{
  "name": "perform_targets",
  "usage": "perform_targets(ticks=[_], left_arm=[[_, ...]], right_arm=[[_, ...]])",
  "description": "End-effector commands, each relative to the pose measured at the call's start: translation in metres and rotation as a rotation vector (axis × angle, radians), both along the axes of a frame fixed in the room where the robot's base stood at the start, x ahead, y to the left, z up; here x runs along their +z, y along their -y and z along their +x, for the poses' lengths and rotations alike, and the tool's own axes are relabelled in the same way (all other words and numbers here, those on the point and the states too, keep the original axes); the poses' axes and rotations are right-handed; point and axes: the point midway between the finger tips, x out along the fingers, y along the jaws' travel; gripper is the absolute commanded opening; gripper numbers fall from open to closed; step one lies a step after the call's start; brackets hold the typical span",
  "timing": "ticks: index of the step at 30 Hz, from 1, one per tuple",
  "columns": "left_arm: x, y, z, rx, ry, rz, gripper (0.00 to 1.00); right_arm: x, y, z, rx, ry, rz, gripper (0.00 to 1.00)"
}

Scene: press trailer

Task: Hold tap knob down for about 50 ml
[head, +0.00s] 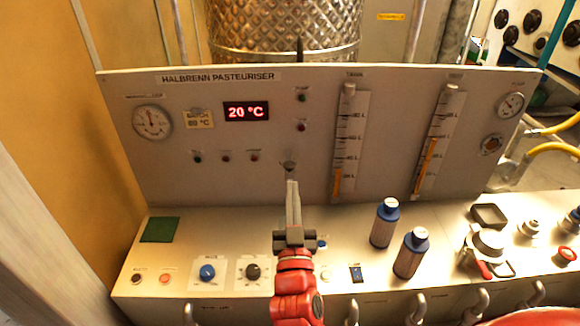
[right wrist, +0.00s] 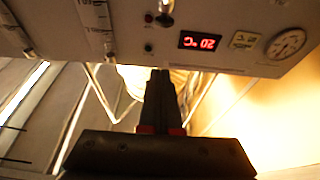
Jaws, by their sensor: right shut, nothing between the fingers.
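A small dark knob (head: 289,166) sticks out low on the middle of the upright "HALBRENN PASTEURISER" panel (head: 230,180); I take it for the tap knob. My right gripper (head: 292,184) is shut and empty, its fingertips just below the knob in the head view. In the right wrist view the shut fingers (right wrist: 160,73) point toward the panel, and a knob (right wrist: 164,18) shows beyond the tips with a gap in the picture. Whether they touch is not clear. Two sight gauges (head: 345,130) (head: 437,135) show yellow columns, the left one low, the right one higher. My left gripper is not in view.
The red display (head: 246,111) reads 20 °C. On the sloping desk are a blue knob (head: 208,272), a black knob (head: 253,271), two blue-capped bottles (head: 384,225) (head: 411,255) and a green pad (head: 160,230). A dial gauge (head: 152,122) is at the panel's left.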

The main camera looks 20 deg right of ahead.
Motion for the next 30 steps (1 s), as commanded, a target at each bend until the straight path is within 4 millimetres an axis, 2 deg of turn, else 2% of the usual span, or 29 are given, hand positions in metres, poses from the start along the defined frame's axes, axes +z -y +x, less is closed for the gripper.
perform_targets(ticks=[7, 11, 14, 18, 24, 26, 30], left_arm=[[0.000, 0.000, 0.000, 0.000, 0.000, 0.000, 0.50], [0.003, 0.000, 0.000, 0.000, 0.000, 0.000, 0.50], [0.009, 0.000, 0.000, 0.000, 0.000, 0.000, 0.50], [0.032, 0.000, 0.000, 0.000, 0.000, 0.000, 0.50], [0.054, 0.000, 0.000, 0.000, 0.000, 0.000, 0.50], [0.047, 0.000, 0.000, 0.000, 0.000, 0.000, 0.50], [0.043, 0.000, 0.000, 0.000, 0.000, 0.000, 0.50]], right_arm=[[0.001, -0.001, 0.002, 0.002, 0.000, -0.002, 0.00], [0.006, 0.002, 0.012, 0.002, 0.003, -0.003, 0.00], [0.014, 0.008, 0.027, -0.002, 0.002, -0.005, 0.00], [0.028, 0.016, 0.055, -0.001, 0.000, -0.004, 0.00], [0.041, 0.027, 0.094, 0.001, -0.001, -0.004, 0.00], [0.021, 0.027, 0.093, 0.000, -0.006, -0.002, 0.00], [0.004, 0.027, 0.092, 0.002, 0.000, -0.002, 0.00]])
